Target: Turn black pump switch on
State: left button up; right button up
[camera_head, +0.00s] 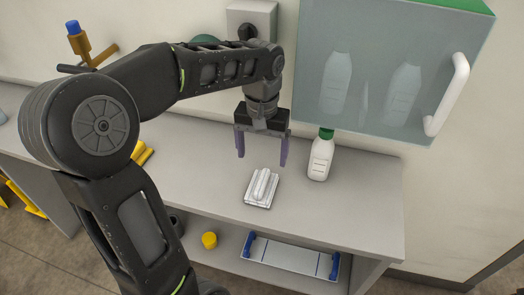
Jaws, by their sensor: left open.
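The black pump switch (247,32) is a dark round knob on a pale wall box (262,17) above the counter. My left arm partly covers the area below the box, and the knob's setting is too small to tell. My left gripper (262,158) hangs below the box with its fingers pointing down, apart and empty. It is above the counter, behind a white block-shaped item (262,187), and is not touching the switch. My right gripper is not in view.
A white bottle with a green cap (321,157) stands right of the gripper. A glass-front cabinet (385,80) with a white handle (447,94) hangs above it. A blue-tipped brass valve (83,42) is at upper left. A tray (290,257) and yellow cap (209,240) are below.

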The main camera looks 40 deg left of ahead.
aim_at(247, 31)
jog(key=u, duration=1.5)
